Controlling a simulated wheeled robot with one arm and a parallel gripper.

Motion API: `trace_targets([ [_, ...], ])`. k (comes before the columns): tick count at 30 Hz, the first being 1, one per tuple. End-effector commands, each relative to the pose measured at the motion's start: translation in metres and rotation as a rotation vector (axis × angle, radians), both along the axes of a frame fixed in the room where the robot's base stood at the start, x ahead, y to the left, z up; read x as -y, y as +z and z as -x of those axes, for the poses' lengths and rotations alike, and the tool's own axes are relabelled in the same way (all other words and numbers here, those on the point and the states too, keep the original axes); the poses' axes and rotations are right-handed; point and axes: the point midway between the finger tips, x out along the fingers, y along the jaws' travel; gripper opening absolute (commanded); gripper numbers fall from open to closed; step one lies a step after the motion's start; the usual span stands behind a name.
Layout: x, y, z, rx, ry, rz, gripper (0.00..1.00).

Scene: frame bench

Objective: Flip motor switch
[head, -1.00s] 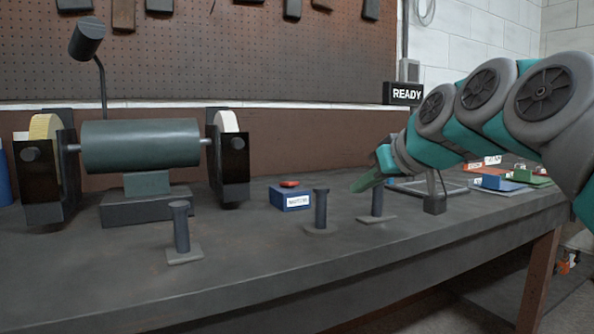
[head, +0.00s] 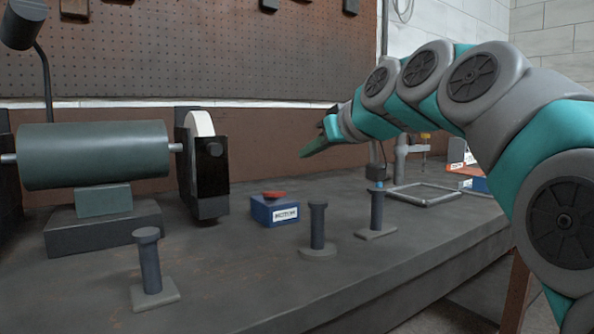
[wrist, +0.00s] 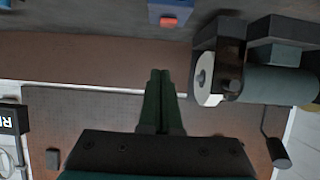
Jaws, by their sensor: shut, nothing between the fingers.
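The motor switch is a small blue box (head: 274,212) with a white label reading like "MOTOR" and a red rocker (head: 274,195) on top. It sits on the bench right of the grinder. It also shows upside down at the top of the wrist view (wrist: 170,8), with its red part (wrist: 168,22) visible. My gripper (head: 304,154) is shut and empty, above and to the right of the switch, apart from it. In the wrist view its green fingers (wrist: 160,74) are together.
The bench grinder (head: 95,155) with its wheel and guard stands left of the switch. Three dark upright posts stand on the bench, one (head: 317,228) close right of the switch. A grey square frame (head: 428,194) lies farther right. A lamp (head: 26,22) rises behind the grinder.

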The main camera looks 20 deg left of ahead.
Motion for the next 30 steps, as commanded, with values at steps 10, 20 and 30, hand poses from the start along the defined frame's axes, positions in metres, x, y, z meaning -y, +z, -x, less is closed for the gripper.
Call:
trace_targets([
  [10, -0.04, -0.023, -0.034, -0.003, 0.001, 0.001, 0.0],
  [20, -0.065, -0.045, -0.055, -0.001, 0.0, -0.001, 0.0],
  [30, -0.062, -0.071, -0.052, -0.001, 0.001, 0.0, 0.0],
])
